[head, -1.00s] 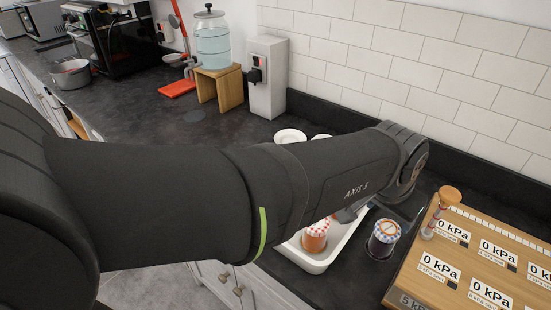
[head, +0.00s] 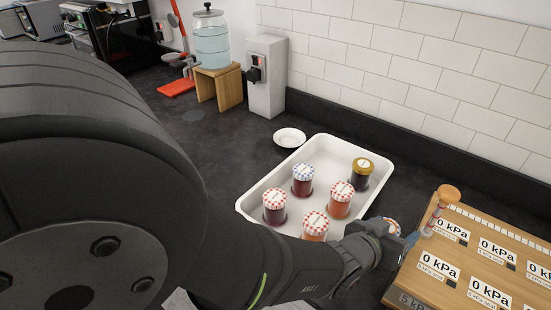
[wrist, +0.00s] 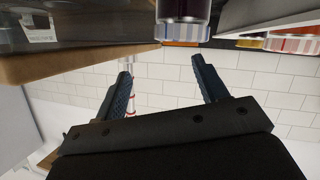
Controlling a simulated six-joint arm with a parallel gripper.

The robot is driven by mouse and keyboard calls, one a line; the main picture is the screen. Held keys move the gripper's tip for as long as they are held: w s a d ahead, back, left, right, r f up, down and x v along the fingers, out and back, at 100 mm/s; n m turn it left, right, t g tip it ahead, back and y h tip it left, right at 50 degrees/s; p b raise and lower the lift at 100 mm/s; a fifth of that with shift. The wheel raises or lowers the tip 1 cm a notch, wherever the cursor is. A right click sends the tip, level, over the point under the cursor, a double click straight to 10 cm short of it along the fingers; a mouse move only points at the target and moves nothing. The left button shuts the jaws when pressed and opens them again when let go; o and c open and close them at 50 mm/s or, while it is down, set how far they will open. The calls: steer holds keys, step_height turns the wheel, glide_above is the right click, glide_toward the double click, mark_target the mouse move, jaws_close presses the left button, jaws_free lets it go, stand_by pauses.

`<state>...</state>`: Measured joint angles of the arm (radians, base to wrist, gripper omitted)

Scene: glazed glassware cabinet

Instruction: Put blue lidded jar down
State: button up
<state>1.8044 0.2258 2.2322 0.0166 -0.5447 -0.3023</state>
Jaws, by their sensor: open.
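A dark jar with a blue-and-white lid and an orange mark on top (head: 391,226) stands on the dark counter between the white tray and the wooden board. It is mostly hidden behind my gripper in the head view. My gripper (head: 409,239) is beside it, on its right side. In the wrist view, which looks upside down, my gripper (wrist: 162,70) is open and nothing is between its fingers. The dark jar (wrist: 182,14) shows at the top edge, beyond the fingertips and apart from them. Another blue-checked-lid jar (head: 302,180) stands in the tray.
The white tray (head: 258,190) also holds red-checked-lid jars (head: 340,200) and a gold-lid jar (head: 361,174). A wooden board with pressure labels (head: 460,262) and a small upright tool (head: 436,212) is close on the right. A small white dish (head: 289,137) is behind the tray.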

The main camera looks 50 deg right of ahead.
steer(key=w+a+f+m+h, duration=0.1)
steer(key=w+a+f+m, duration=0.1)
steer(key=a+f, duration=0.1)
steer(key=shift+w+a+m+h, duration=0.15)
steer(key=shift+w+m+h, duration=0.25)
steer(key=x, duration=0.7)
steer(key=c, duration=1.1)
steer(key=shift+r, duration=0.2)
